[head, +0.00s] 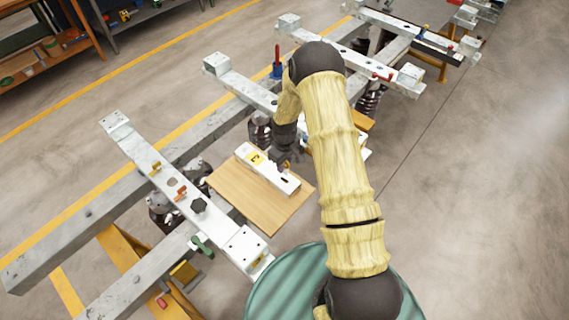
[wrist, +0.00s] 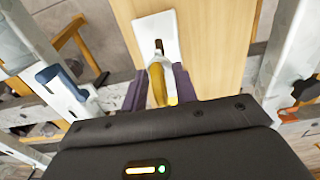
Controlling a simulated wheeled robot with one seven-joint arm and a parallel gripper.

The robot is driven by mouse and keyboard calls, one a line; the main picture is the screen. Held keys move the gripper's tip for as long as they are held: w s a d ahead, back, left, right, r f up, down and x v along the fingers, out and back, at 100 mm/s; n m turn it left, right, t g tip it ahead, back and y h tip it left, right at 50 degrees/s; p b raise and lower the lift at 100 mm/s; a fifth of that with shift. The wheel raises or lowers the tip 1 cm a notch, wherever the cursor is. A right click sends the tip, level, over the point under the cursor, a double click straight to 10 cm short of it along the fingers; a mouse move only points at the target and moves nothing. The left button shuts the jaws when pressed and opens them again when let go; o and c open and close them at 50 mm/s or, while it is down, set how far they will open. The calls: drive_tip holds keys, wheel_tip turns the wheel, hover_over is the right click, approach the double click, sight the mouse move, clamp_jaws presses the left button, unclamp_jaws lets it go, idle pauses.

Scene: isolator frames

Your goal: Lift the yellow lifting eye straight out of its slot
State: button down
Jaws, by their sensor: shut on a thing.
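A yellow piece, which I take to be the lifting eye (wrist: 158,92), shows between the two fingers of my gripper (wrist: 156,88) in the wrist view. My gripper is shut on it. The fingers hide its sides, and I cannot tell whether its lower end is in a slot. A white block (wrist: 145,28) with a dark slot (wrist: 158,46) lies just beyond the fingers. The held piece is hidden there.
The wooden board (head: 228,187) lies between grey beams. A white crossbar (head: 150,155) with a small yellow part (head: 155,169) and an orange part (head: 180,193) runs at its left. A red-topped blue part (head: 277,68) stands behind. A green drum (head: 275,290) is in front.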

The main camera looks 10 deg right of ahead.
drive_tip(key=shift+r+p, duration=0.3)
drive_tip(key=shift+r, duration=0.35)
drive_tip(key=shift+s, duration=0.1)
